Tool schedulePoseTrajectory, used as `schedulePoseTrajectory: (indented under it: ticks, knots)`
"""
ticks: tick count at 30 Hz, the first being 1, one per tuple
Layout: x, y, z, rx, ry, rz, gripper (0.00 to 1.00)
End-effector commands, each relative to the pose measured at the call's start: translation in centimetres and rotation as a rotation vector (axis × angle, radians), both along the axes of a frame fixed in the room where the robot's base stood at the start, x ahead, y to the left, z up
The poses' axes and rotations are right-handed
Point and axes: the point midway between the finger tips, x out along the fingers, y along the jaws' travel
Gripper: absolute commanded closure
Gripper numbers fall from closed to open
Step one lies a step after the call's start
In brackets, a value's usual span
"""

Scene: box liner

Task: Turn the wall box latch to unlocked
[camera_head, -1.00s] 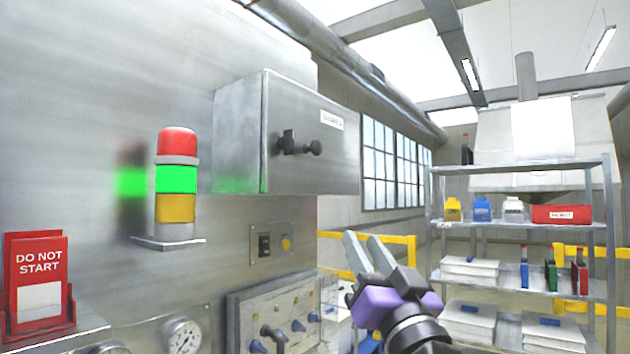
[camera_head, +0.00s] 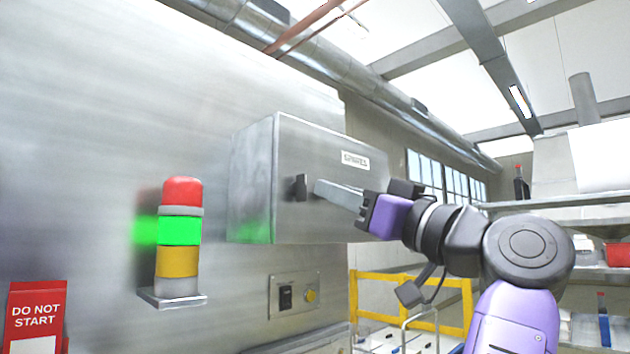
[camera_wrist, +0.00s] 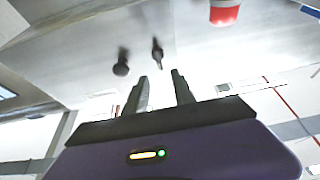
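The grey metal wall box (camera_head: 335,215) is on the steel wall, its door closed, in the head view. Its dark latch (camera_head: 300,187) stands upright near the door's left edge and also shows in the wrist view (camera_wrist: 157,53). A dark round knob (camera_wrist: 121,65) sits beside the latch in the wrist view; in the head view it is hidden behind my fingers. My gripper (camera_head: 318,188) is in front of the door, fingers pointing left at the latch. In the wrist view my gripper (camera_wrist: 161,76) is open and empty, its fingertips apart from the latch and knob.
A signal tower (camera_head: 178,262) with its green section lit stands left of the box; its red top shows in the wrist view (camera_wrist: 224,14). A switch panel (camera_head: 294,294) is below the box. A red sign holder (camera_head: 33,312) is at lower left. Yellow railing (camera_head: 370,290) and shelving are behind my arm.

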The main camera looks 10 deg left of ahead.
Motion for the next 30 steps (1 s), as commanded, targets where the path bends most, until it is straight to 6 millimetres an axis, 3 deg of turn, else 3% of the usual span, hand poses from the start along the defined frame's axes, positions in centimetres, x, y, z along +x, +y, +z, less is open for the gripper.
schedulePoseTrajectory:
  ticks: [13, 25, 30]
  knots:
    - [3.5, 4.6, 2.7, 0.002, 0.002, 0.001, 0.69]
    - [4.1, 5.2, 2.7, 0.002, 0.001, -0.002, 0.69]
    - [4.0, 5.2, 2.7, 0.002, 0.001, -0.002, 1.00]
